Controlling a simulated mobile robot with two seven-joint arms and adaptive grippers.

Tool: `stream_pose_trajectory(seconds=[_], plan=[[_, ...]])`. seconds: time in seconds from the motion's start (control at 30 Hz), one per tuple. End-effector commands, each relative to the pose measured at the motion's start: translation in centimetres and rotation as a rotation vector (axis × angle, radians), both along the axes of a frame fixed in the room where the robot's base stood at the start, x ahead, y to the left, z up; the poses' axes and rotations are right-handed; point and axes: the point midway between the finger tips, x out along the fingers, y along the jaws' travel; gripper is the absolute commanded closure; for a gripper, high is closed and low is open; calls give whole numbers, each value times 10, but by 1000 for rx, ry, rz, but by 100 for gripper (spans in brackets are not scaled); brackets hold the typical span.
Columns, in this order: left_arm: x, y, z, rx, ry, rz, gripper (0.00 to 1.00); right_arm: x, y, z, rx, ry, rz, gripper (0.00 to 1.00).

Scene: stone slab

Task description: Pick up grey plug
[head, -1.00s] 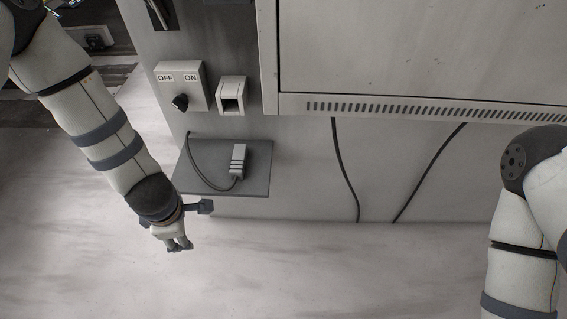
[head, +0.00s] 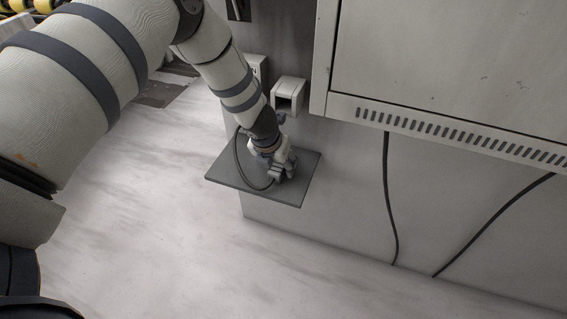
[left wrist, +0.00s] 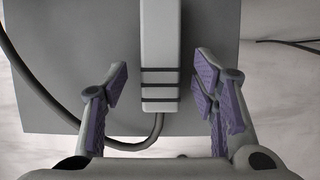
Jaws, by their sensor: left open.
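The grey plug (left wrist: 160,60) lies on a dark grey shelf (head: 300,190), and in the left wrist view it sits between the spread fingers of my left gripper (left wrist: 160,88). It is a long light grey block with dark bands near its lower end, where a black cable (left wrist: 140,145) leaves it. The fingers are open, with a gap on both sides of the plug. In the head view my left gripper (head: 278,174) is over the shelf and hides the plug. My right gripper is out of view.
A switch box (head: 256,70), mostly hidden by my arm, and a pale socket (head: 288,94) are on the wall above the shelf. A large cabinet (head: 450,60) with a slotted lower edge stands to the right. Two black cables (head: 390,200) hang below it. The floor is clear.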

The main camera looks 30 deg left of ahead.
Motion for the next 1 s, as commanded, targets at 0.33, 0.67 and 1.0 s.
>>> stream_pose_trajectory(seconds=[0.33,0.67,1.0], plan=[[3,0,-6,1,-1,-1,63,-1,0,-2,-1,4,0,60],[3,0,-6,1,-2,-1,100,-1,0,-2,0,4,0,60],[4,0,23,1,-6,-2,100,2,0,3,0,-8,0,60]])
